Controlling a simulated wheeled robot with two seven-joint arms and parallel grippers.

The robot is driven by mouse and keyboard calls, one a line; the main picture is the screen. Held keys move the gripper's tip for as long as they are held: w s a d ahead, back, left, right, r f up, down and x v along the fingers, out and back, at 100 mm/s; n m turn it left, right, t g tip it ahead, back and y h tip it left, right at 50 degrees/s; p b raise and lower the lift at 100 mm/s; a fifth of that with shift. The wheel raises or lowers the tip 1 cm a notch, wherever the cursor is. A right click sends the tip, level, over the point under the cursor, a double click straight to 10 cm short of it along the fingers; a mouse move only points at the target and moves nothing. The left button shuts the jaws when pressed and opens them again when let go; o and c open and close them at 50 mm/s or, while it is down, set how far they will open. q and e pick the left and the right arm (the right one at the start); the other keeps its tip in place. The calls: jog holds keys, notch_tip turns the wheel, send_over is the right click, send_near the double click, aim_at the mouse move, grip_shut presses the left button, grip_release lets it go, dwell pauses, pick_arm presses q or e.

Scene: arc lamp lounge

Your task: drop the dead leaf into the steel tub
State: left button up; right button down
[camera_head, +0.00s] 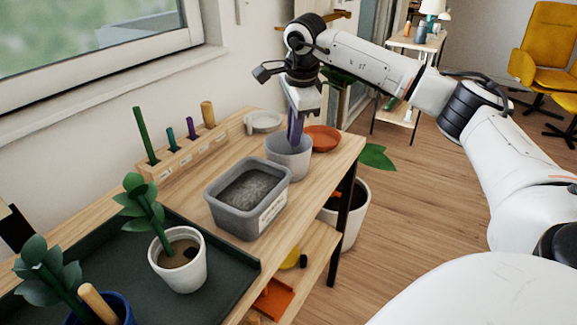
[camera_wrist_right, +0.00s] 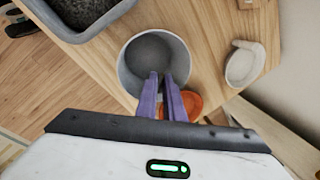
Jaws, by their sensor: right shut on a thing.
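The steel tub (camera_head: 287,165) is a round grey vessel on the wooden bench; in the right wrist view its wall (camera_wrist_right: 126,78) and bare grey inside show. My right gripper (camera_head: 295,140) points down at the tub's mouth, its purple fingers overlapping the rim. In the wrist view the fingertips (camera_wrist_right: 162,77) are close together over the tub's opening. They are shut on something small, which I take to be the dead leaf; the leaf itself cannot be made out. My left gripper is not in view.
A grey bin of gravel (camera_head: 224,215) stands beside the tub. An orange saucer (camera_head: 323,135) and a white dish (camera_head: 264,116) lie behind it. A potted plant (camera_head: 187,278) stands on a dark tray (camera_head: 228,262). A wooden rack (camera_head: 164,172) holds tools near the wall.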

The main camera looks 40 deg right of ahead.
jog(key=c, duration=1.8)
grip_release()
jog(key=p+v, duration=0.1)
jog(key=v, duration=0.9)
jog(key=shift+r, duration=0.15)
